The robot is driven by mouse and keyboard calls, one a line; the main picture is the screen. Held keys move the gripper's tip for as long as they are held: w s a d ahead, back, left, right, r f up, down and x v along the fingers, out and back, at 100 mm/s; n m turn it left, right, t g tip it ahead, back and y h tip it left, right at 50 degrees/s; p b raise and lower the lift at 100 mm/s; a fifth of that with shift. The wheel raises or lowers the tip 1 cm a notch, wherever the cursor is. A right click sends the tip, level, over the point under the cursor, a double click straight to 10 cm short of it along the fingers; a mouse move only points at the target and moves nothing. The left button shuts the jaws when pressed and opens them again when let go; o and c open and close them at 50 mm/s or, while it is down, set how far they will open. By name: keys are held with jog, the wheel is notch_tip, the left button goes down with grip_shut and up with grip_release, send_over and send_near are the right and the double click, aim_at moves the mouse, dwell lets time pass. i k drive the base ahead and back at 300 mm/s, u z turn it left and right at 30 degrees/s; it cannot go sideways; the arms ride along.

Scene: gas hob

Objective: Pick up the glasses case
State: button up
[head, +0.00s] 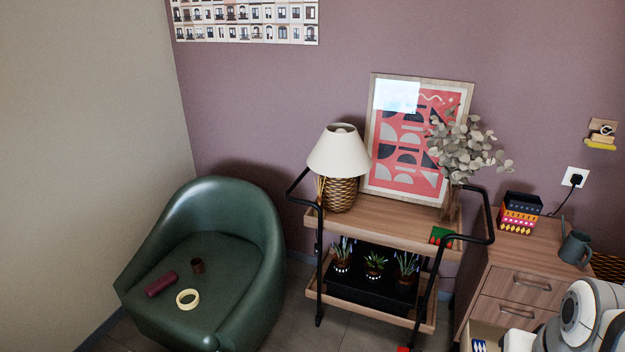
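A dark red, elongated case (160,284), which looks like the glasses case, lies on the seat of the green armchair (225,275) at the lower left. It lies at a slant, left of a small dark brown cup-like object (198,266) and a pale yellow ring (187,299), apart from both. Part of my white and grey arm shows at the lower right corner, far from the armchair. My gripper is not visible.
A wooden trolley (400,232) with black rails stands in the middle, bearing a lamp (339,155), a framed print and leafy branches. Little floor shows between armchair and trolley.

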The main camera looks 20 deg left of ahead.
aim_at(158, 286)
jog(key=u, duration=0.4)
jog(key=i, duration=1.45)
jog(key=u, duration=1.7)
jog(key=i, duration=1.25)
jog(key=u, duration=0.65)
